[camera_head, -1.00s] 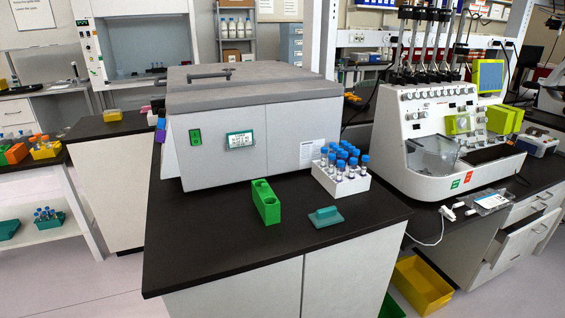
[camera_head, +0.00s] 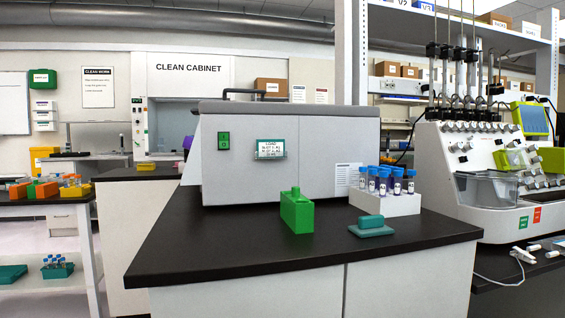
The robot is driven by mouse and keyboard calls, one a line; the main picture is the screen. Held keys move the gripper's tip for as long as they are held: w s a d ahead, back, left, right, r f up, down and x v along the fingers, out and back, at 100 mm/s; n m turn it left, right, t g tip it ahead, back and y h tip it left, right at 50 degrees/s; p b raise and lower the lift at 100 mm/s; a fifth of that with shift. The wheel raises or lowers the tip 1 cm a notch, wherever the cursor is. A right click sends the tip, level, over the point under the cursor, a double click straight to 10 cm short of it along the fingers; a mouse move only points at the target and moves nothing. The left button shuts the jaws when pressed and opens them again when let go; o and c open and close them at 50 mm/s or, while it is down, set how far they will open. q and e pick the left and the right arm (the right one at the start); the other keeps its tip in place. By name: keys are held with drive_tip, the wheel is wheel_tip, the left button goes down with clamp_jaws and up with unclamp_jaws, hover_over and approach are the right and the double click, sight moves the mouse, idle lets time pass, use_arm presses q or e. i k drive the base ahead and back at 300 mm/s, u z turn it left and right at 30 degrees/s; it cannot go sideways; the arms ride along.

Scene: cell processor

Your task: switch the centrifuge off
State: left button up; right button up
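The centrifuge (camera_head: 310,180) is a large grey box with its lid down, standing on the black-topped bench in the middle of the view. A green switch (camera_head: 224,141) sits at the upper left of its front face. A small display (camera_head: 270,149) with a teal frame and lines of text is to the right of the switch; its text is too small to read surely. Neither of my grippers shows in the view.
On the bench top (camera_head: 220,245) stand a green block (camera_head: 297,212), a teal piece (camera_head: 370,227) and a white rack (camera_head: 385,203) of blue-capped tubes. A white-and-green machine (camera_head: 475,180) stands at the right. The bench's front left is clear.

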sight(224, 137)
drive_tip(key=k, duration=1.35)
drive_tip(key=z, duration=0.4)
drive_tip(key=i, duration=0.5)
drive_tip(key=z, duration=0.7)
drive_tip(key=i, duration=0.75)
drive_tip(key=u, duration=0.45)
drive_tip(key=i, duration=0.6)
drive_tip(key=u, duration=0.5)
